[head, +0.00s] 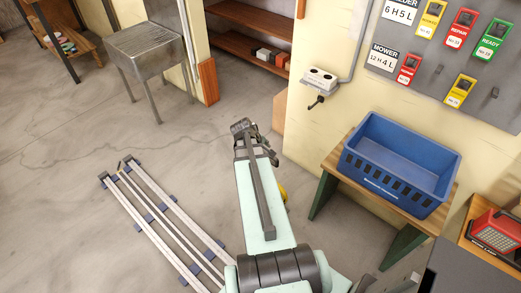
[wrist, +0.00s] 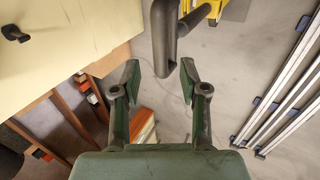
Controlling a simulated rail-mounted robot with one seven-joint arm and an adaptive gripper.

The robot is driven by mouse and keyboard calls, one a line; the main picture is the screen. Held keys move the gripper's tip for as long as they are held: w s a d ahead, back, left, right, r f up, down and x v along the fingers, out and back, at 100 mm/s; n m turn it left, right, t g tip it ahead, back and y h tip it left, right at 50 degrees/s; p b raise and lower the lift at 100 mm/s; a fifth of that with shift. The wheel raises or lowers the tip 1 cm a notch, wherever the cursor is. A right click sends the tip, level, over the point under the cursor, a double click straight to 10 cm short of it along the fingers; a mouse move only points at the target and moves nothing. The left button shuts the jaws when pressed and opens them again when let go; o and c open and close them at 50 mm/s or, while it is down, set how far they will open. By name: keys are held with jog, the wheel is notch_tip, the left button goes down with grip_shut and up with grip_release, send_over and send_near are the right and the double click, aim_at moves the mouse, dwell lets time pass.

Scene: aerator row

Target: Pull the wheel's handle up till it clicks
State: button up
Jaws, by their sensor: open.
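A dark grey bent bar, which I take to be the wheel's handle (wrist: 164,38), comes in from the top of the wrist view. Its lower end shows between my fingertips in the picture. My gripper (wrist: 161,72) is open, with one finger to each side of that end. I cannot tell how deep the bar lies between the fingers, and I see no contact. The wheel itself is not clear in either view. In the head view my pale green arm reaches away over the floor, and its dark far end is too small to show the fingers.
A yellow object (head: 284,194) is mostly hidden beside my arm; it also shows in the wrist view (wrist: 204,12). A blue crate (head: 400,165) stands on a bench to the right. Pale rails (head: 165,222) lie on the floor at left. A wall hook (head: 316,102) juts out.

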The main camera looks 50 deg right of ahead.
jog(key=shift+b+x, duration=1.55)
jog(key=shift+x, duration=2.2)
jog(key=shift+w, duration=0.1)
grip_shut()
